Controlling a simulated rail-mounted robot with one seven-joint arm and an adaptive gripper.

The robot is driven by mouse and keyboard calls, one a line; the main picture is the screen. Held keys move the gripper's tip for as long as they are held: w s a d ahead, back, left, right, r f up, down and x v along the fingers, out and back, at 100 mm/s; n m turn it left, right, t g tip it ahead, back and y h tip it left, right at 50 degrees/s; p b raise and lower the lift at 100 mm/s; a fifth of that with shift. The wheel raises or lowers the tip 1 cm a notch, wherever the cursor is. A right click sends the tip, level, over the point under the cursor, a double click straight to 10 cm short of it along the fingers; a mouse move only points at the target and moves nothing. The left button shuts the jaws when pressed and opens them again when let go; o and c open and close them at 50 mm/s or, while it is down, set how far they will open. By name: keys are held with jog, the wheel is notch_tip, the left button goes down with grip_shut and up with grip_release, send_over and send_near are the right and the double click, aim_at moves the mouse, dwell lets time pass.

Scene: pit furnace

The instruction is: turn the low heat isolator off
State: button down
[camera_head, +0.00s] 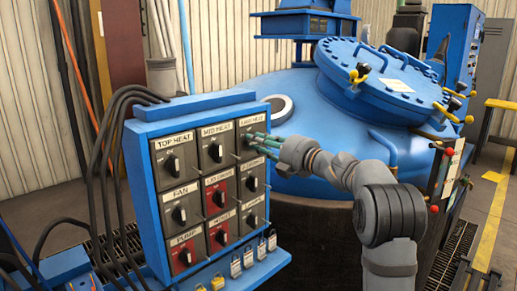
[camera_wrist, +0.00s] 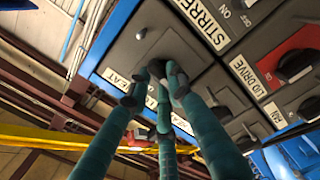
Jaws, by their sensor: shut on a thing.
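The low heat isolator (camera_head: 244,131) is the top right switch of the blue control panel (camera_head: 140,180) in the head view, under a label that reads as low heat. My gripper (camera_head: 256,139) reaches it from the right, its green fingers at the switch. In the wrist view, the fingertips of my gripper (camera_wrist: 162,76) close together around the knob in front of the isolator's grey plate (camera_wrist: 155,42). The gripper is shut on the knob. The fingers mostly hide the knob, so its pointing direction cannot be told. A partly covered heat label shows beside it.
The mid heat switch (camera_head: 216,151) is just left, and the red lid drive switch (camera_head: 218,195) is below it. Several padlocks (camera_head: 248,256) hang along the panel's lower ledge. Black cables (camera_head: 105,150) run down the left side. The blue furnace (camera_head: 320,120) stands behind my arm.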

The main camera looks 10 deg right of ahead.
jog(key=shift+r+n+b, duration=0.1)
jog(key=shift+n+b, duration=0.2)
jog(key=shift+n, duration=0.4)
jog(key=c, duration=1.5)
grip_release()
jog(key=shift+c, duration=0.2)
jog(key=v, duration=1.2)
jog(key=shift+a, duration=0.1)
jog(key=x, duration=1.2)
